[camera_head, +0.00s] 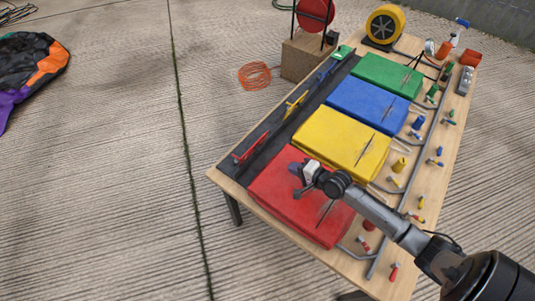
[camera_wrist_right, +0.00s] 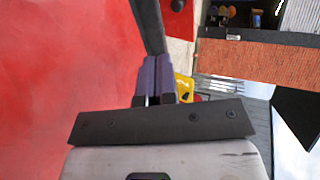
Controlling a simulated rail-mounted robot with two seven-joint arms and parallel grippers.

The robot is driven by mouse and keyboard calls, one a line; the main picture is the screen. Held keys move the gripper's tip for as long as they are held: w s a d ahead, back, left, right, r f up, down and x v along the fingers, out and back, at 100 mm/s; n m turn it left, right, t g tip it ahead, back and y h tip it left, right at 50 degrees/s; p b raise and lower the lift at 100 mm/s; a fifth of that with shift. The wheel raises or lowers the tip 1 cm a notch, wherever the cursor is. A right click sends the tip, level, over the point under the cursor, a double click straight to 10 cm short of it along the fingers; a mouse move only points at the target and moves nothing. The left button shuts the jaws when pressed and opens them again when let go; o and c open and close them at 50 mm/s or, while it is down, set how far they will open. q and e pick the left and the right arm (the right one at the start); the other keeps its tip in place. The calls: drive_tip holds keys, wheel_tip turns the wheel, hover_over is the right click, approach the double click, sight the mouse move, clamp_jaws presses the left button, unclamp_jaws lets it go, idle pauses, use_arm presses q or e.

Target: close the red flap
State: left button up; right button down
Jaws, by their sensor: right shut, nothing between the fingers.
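A red panel (camera_head: 285,205) lies at the near end of a row of coloured panels on the table, with a dark slit in its surface. A narrow raised red strip (camera_head: 250,149) stands at the dark band along the left edge. I cannot tell which of these is the flap. My right gripper (camera_head: 294,168) is shut and empty over the far part of the red panel; its arm covers some of it. In the right wrist view, the shut fingers (camera_wrist_right: 157,80) show beside a large red surface (camera_wrist_right: 60,70); contact is unclear. My left gripper is out of view.
Yellow (camera_head: 335,140), blue (camera_head: 365,105) and green (camera_head: 385,75) panels continue along the wooden table (camera_head: 222,173). Grey pipes (camera_head: 427,130) and several small coloured pieces line its right side. A yellow blower (camera_head: 385,24) stands at the far end.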

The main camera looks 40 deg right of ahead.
drive_tip(key=b+x, duration=0.3)
drive_tip(key=x, duration=0.6)
drive_tip(key=shift+f, duration=0.15)
drive_tip(key=w, duration=0.1)
drive_tip(key=w+b, duration=0.1)
drive_tip(key=w, duration=0.1)
drive_tip(key=shift+a+r, duration=0.25)
drive_tip(key=shift+a, duration=0.05)
drive_tip(key=shift+w+a+r+b, duration=0.1)
drive_tip(key=shift+w+r+b, duration=0.15)
drive_tip(key=shift+w, duration=0.35)
